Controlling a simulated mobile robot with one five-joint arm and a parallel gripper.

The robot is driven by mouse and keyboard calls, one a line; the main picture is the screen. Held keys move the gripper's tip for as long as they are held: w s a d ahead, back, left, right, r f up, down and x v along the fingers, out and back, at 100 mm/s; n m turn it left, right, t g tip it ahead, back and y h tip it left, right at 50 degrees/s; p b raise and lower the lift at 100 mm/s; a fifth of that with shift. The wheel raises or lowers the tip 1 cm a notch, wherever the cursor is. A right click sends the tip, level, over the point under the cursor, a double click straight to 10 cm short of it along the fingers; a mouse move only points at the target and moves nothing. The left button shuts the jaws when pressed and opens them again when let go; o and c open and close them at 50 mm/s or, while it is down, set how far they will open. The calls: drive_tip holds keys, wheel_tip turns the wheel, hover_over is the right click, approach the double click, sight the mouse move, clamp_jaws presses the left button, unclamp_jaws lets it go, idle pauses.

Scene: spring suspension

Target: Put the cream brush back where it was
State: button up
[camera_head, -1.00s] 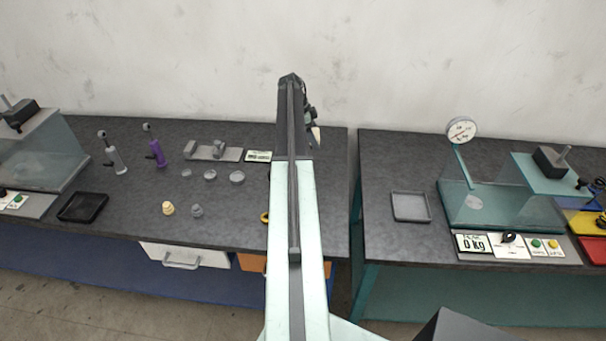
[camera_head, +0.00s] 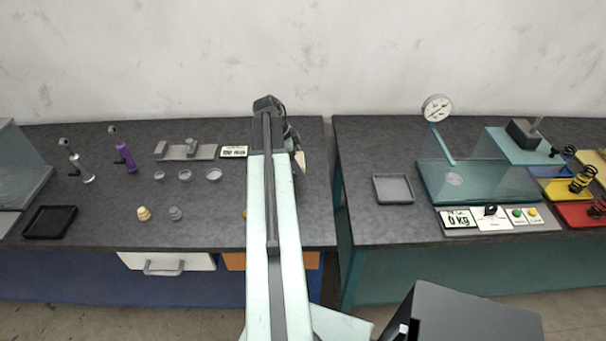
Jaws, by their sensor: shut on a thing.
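My gripper (camera_head: 296,146) is at the far end of my arm, over the right part of the left bench, mostly hidden behind the arm. It is shut on a small cream-coloured piece, which looks like the cream brush (camera_head: 301,159), with its pale end pointing down. Whether that end touches the bench is too small to tell. The brush's original place cannot be told from this view.
The left bench (camera_head: 90,198) holds a purple tool (camera_head: 124,157), a clear one, several small dishes, a cream knob (camera_head: 143,213), a grey knob (camera_head: 176,213) and a black tray (camera_head: 50,222). A gap separates it from the right bench, with a grey tray (camera_head: 393,188) and dial gauge (camera_head: 437,108).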

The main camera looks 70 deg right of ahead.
drive_tip(key=s+a, duration=0.2)
drive_tip(key=a, duration=0.1)
drive_tip(key=s+a+f, duration=0.1)
drive_tip(key=s+a, duration=0.3)
drive_tip(key=a, duration=0.1)
drive_tip(key=shift+s+a+f+b, duration=0.1)
drive_tip(key=shift+a+f+b, duration=0.05)
drive_tip(key=shift+a+b, duration=0.2)
drive_tip(key=b, duration=0.2)
hover_over(307, 170)
drive_tip(key=w, duration=0.1)
drive_tip(key=shift+w+a+f, duration=0.2)
drive_tip(key=shift+a+f, duration=0.2)
drive_tip(key=shift+f, duration=0.35)
wheel_tip(307, 170, down, 4)
drive_tip(key=b, duration=0.3)
drive_tip(key=shift+b, duration=0.3)
drive_tip(key=shift+r, duration=0.25)
drive_tip(key=shift+w+f, duration=0.1)
drive_tip(key=shift+f, duration=0.1)
drive_tip(key=o, duration=1.2)
drive_tip(key=shift+o, duration=0.2)
drive_tip(key=shift+r, duration=0.2)
